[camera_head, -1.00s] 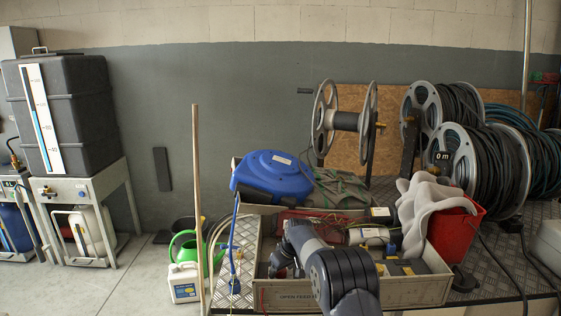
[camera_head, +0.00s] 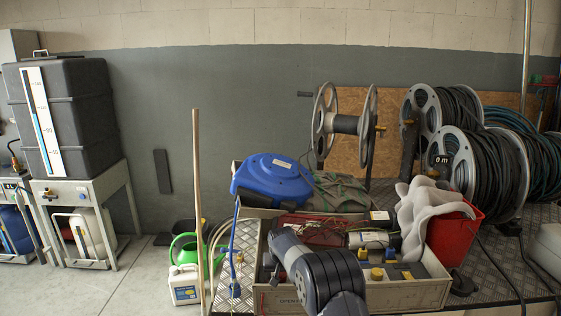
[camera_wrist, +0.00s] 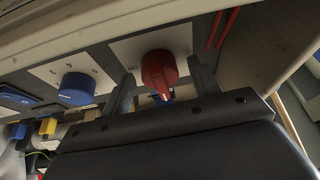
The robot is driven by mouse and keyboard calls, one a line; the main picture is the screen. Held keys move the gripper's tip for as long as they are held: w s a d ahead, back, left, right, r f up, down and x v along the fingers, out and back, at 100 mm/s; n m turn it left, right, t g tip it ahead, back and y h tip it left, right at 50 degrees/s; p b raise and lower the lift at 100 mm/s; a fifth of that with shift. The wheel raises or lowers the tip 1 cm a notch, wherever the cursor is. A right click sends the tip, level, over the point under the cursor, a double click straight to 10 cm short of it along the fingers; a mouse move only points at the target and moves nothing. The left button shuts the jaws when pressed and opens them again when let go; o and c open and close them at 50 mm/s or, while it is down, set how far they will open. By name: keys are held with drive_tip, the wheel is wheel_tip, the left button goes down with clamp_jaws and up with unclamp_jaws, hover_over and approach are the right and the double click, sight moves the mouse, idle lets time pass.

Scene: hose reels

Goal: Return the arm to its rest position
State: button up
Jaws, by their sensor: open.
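My arm (camera_head: 330,275) shows in the head view, raised in front of the grey bin on the checker-plate bench. My gripper's fingers are not clear in that view. In the wrist view my gripper (camera_wrist: 162,88) is open, its two fingers on either side of a red knob (camera_wrist: 158,70). The knob sits on a panel with a white label. I cannot tell whether the fingers touch it. A blue knob (camera_wrist: 76,88) is on the panel to the left.
The grey bin (camera_head: 420,293) holds tools and fittings. A blue hose reel (camera_head: 270,178), a red bucket (camera_head: 462,232) with a grey cloth (camera_head: 428,212), and large reels (camera_head: 480,165) stand around it. A wooden pole (camera_head: 197,200) rises at the left. Floor space is clear further left.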

drive_tip(key=shift+a+m+h+p, duration=0.15)
drive_tip(key=shift+m+h+p, duration=0.5)
drive_tip(key=shift+m, duration=1.05)
drive_tip(key=shift+b+v, duration=0.3)
drive_tip(key=shift+v, duration=1.25)
drive_tip(key=shift+r, duration=0.15)
